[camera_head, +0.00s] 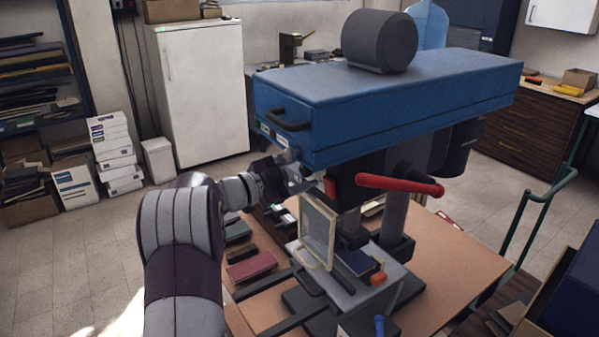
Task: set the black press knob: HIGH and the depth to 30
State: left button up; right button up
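The press has a long blue head (400,95) with a black handle (289,121) and small labels on its front end. A small grey round part (288,156) shows at the lower front edge; I cannot tell if it is the knob or what it is set to. My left gripper (303,183) is right below this front end, at or very near that part. Its fingers are too small and dark to tell open from shut. No depth reading can be made out. My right gripper is out of view.
A red lever (400,185) sticks out under the head. A framed clear guard (318,232) stands before the press bed, with a dark blue cover (361,263) beside it. A maroon cover (252,267) lies on the brown table (440,262). A green rail (520,220) stands right.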

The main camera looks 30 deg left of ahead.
pick_arm(q)
jog(key=b+v, duration=0.3)
jog(key=v, duration=0.9)
jog(key=shift+s, duration=0.35)
jog(key=shift+a, duration=0.15)
